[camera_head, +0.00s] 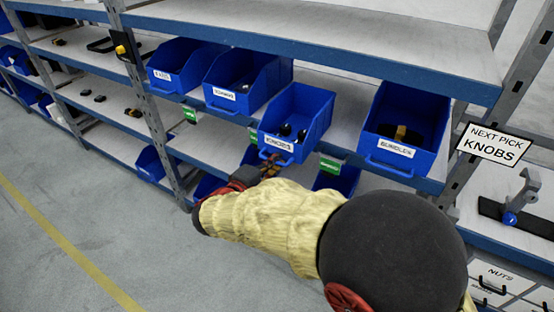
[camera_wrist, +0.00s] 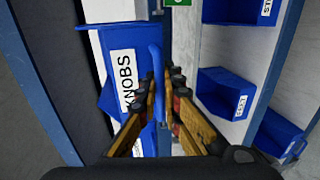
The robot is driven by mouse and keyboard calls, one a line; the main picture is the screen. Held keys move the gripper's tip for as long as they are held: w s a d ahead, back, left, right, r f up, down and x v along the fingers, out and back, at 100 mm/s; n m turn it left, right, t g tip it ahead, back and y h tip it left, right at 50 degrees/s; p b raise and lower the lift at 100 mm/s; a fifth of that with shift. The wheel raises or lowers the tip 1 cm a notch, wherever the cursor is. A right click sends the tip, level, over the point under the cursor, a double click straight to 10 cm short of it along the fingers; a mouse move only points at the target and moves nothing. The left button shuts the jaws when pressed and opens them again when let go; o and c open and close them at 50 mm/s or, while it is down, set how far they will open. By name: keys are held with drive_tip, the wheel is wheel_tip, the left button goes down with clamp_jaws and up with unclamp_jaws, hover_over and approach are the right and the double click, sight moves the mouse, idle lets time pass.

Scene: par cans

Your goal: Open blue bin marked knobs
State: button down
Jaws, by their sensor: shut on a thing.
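The blue bin marked KNOBS (camera_head: 318,122) is on the middle shelf, and it sticks out past the shelf edge and tilts forward. Small dark knobs lie inside it. Its white label (camera_head: 279,143) reads KNOBS and also shows sideways in the wrist view (camera_wrist: 124,78). My gripper (camera_head: 270,165) is at the bin's front, below the label. In the wrist view, my gripper (camera_wrist: 160,88) has its two fingers closed on the bin's blue handle (camera_wrist: 156,60). Part of the handle is hidden by the fingers.
Two blue bins (camera_head: 237,80) stand to the left and another blue bin (camera_head: 407,125) to the right on the same shelf. A sign (camera_head: 494,143) reads NEXT PICK KNOBS. More bins sit on the shelf below. Open grey floor (camera_head: 60,230) lies at left.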

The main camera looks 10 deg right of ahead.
drive_tip(key=c, duration=2)
unclamp_jaws()
drive_tip(key=v, duration=1.2)
